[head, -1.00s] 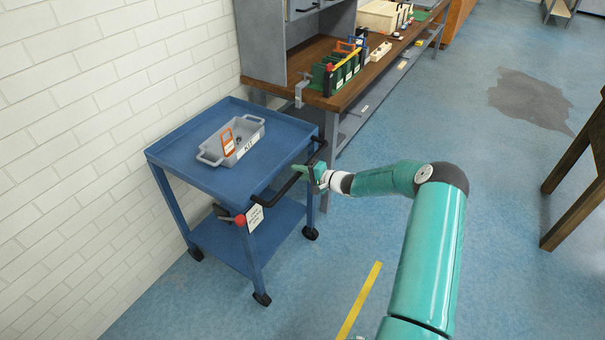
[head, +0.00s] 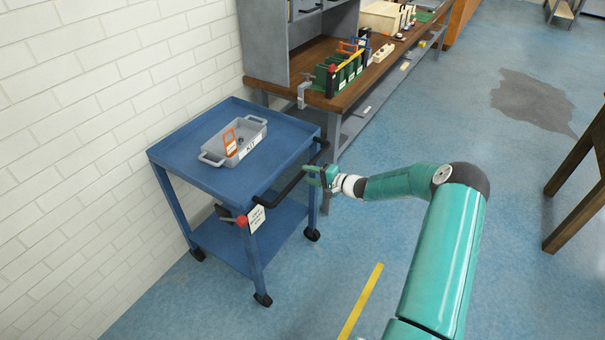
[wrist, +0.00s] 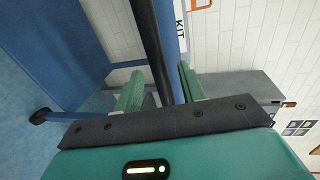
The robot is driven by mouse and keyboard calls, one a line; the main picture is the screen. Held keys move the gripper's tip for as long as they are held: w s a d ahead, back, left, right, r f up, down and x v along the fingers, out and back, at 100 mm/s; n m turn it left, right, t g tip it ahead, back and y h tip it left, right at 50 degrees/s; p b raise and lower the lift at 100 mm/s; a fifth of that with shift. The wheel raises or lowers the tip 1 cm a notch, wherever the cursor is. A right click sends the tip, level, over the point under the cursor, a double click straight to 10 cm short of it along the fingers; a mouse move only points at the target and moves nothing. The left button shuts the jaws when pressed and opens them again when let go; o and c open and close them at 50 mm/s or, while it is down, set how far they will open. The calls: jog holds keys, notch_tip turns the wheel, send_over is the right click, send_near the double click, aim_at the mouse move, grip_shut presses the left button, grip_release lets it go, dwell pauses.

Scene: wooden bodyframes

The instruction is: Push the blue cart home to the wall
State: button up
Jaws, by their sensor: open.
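The blue cart (head: 180,160) stands close beside the white brick wall (head: 90,90), a strip of floor showing near its wheels. Its black push handle (head: 282,190) runs along the side facing me. My gripper (head: 312,175) is at the handle, right of its middle. In the wrist view my open gripper (wrist: 160,88) has one green finger on each side of the black handle (wrist: 150,45). I cannot tell whether the fingers touch it. A grey kit tray (head: 238,142) with an orange-framed item sits on the cart top. A red knob (head: 241,221) and white tag hang at the near corner.
A wooden workbench (head: 345,95) with green bins stands just behind the cart's right side. A yellow floor line (head: 360,302) lies in front. A wooden table leg (head: 570,215) is at far right. The floor between is clear, with a dark stain (head: 533,102) farther back.

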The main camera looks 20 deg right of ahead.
jog(key=v, duration=0.9)
jog(key=shift+s, duration=0.3)
jog(key=shift+d+r, duration=0.1)
jog(key=shift+d, duration=0.05)
jog(key=s+a+r+n+g+h, duration=0.2)
jog(key=s+a+r+n+g, duration=0.3)
jog(key=a+r, duration=0.4)
jog(key=s+a+r+n+g+h, duration=0.1)
jog(key=s+a+r+n+g, duration=0.25)
jog(key=s+a+r, duration=0.5)
jog(key=s+r+h, duration=0.2)
jog(key=s+r, duration=0.2)
jog(key=s, duration=0.3)
jog(key=s+a+r+n+t+h, duration=0.1)
jog(key=s+r+h, duration=0.1)
jog(key=s+r, duration=0.2)
jog(key=s+a+r+t+h, duration=0.1)
jog(key=s+r+h, duration=0.2)
jog(key=s, duration=0.8)
jog(key=shift+r+n, duration=0.35)
jog(key=shift+r, duration=0.6)
jog(key=shift+w+a, duration=0.1)
jog(key=shift+a, duration=0.05)
